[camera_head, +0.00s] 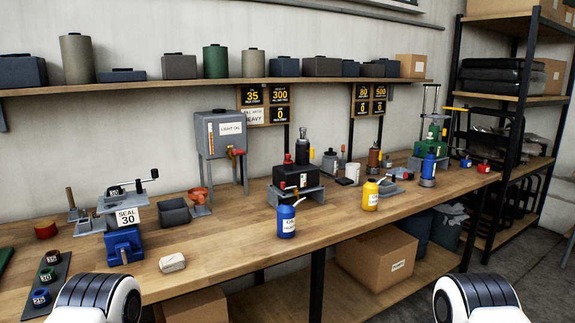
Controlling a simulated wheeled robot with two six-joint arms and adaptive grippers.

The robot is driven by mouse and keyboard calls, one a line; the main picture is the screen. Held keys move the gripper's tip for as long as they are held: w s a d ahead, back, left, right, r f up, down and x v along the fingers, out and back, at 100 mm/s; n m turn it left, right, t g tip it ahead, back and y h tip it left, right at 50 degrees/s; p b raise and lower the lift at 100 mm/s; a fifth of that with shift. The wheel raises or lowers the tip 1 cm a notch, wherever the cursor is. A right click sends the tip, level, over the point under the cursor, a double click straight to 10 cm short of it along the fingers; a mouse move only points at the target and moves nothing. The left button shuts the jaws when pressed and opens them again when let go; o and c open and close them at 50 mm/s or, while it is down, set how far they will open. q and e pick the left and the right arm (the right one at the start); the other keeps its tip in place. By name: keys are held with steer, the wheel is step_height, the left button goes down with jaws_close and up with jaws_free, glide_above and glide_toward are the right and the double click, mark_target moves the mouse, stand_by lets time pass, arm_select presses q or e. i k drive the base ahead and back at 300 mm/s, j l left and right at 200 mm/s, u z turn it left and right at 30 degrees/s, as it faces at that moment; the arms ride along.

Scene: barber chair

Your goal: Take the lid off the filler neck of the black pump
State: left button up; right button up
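The black pump (285,175) sits on a grey stand (296,195) near the middle of the workbench. A small red cap (288,159) sits on top at its left and looks like the filler neck's lid. A dark cylinder (302,148) rises behind the cap. The neck itself is too small to make out. Neither gripper shows; only rounded white and black parts of my arms show at the bottom left and bottom right, well apart from the pump.
A blue bottle (286,222) stands in front of the pump, and a yellow bottle (370,196) to its right. The wooden bench (235,235) is clear at front left of the blue bottle.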

mark_target(289, 161)
steer(key=i+j, duration=0.15)
steer(key=i, duration=0.25)
steer(key=i+j+z, duration=0.1)
steer(key=i, duration=0.25)
steer(key=i+j, duration=0.25)
steer(key=i, duration=0.15)
steer(key=z, duration=0.05)
